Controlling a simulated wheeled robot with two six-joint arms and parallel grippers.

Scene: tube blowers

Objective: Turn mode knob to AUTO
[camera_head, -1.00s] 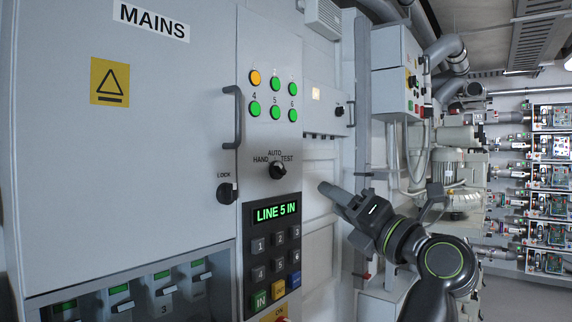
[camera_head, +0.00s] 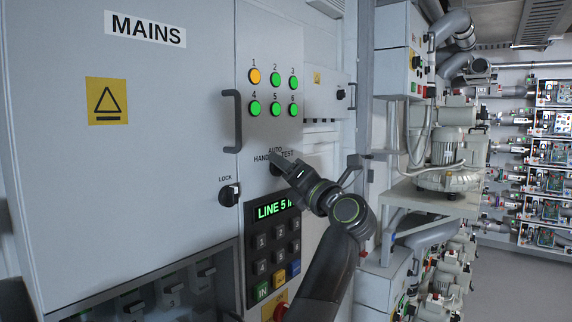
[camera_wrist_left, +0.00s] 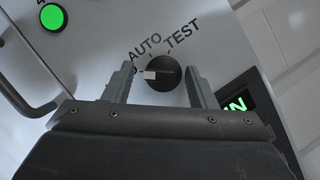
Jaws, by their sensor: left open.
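The mode knob (camera_wrist_left: 164,76) is round and black with a white pointer mark. In the left wrist view it sits between the two fingers of my open left gripper (camera_head: 284,168). The white mark points left, toward the side where the HAND label is mostly hidden by a finger. The AUTO label (camera_wrist_left: 145,47) is at upper left of the knob and TEST (camera_wrist_left: 182,35) at upper right. In the head view the gripper covers most of the knob. I cannot tell whether the fingers touch it. My right gripper is not in view.
Below the knob is a keypad with a green display (camera_head: 272,210). Above are several indicator lamps (camera_head: 275,94), one amber and the others green. A vertical handle (camera_head: 232,121) and a LOCK knob (camera_head: 229,195) are to the left. Pipes and a pump (camera_head: 447,160) stand at right.

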